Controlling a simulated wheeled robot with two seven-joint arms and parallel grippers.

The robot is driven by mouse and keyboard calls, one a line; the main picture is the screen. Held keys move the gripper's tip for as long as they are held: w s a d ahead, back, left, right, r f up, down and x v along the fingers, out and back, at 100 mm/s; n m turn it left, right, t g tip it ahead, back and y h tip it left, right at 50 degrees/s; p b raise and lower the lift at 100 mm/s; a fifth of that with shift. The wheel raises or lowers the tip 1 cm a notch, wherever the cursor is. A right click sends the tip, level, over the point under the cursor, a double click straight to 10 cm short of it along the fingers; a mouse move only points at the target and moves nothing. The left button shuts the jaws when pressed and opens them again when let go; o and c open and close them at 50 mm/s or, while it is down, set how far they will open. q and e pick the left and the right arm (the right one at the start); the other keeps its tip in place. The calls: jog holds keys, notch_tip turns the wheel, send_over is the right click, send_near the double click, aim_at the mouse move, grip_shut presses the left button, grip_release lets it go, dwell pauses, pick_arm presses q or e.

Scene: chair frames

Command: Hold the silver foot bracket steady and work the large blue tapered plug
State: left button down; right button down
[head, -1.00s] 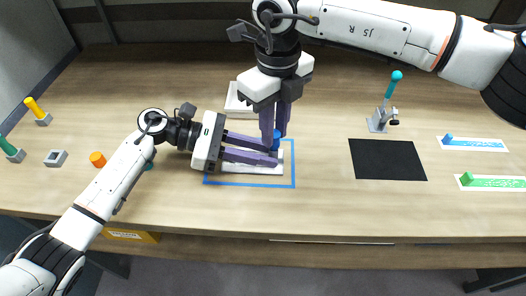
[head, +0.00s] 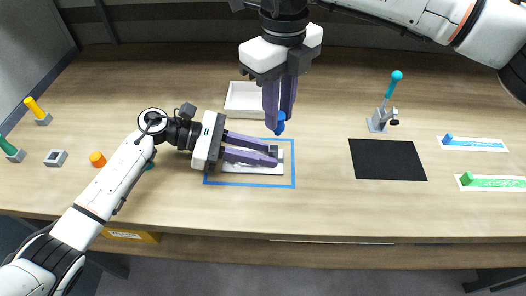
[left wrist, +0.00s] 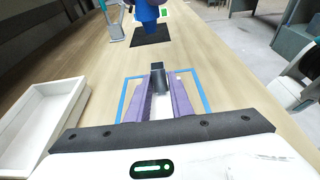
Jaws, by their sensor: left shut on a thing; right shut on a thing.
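The silver foot bracket (head: 273,149) stands on a pale plate inside a blue outlined square (head: 250,186). My left gripper (head: 275,156) is shut on it from the left, with its purple fingers lying low over the plate. The bracket also shows between the finger ends in the left wrist view (left wrist: 157,72). My right gripper (head: 278,116) points down and is shut on the large blue tapered plug (head: 280,125). The plug hangs above the bracket, apart from it. Its blue body also shows at the top of the left wrist view (left wrist: 146,14); its upper part is hidden by the fingers.
A white tray (head: 243,113) lies behind the bracket. A black mat (head: 388,160) and a toggle clamp with a teal handle (head: 390,88) are to the right. Blue (head: 448,139) and green (head: 467,178) pieces lie farther right. An orange plug (head: 97,159) and a grey square piece (head: 56,158) are left.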

pick_arm(q)
jog(key=shift+f, duration=0.3)
jog(key=shift+a, duration=0.1)
pick_arm(e)
jog(key=d+r, duration=0.5)
jog(key=shift+d+r, duration=0.2)
pick_arm(q)
jog(key=c, duration=1.5)
grip_release()
jog(key=shift+r, duration=0.1)
jog(key=v, duration=1.2)
jog(key=shift+r, duration=0.15)
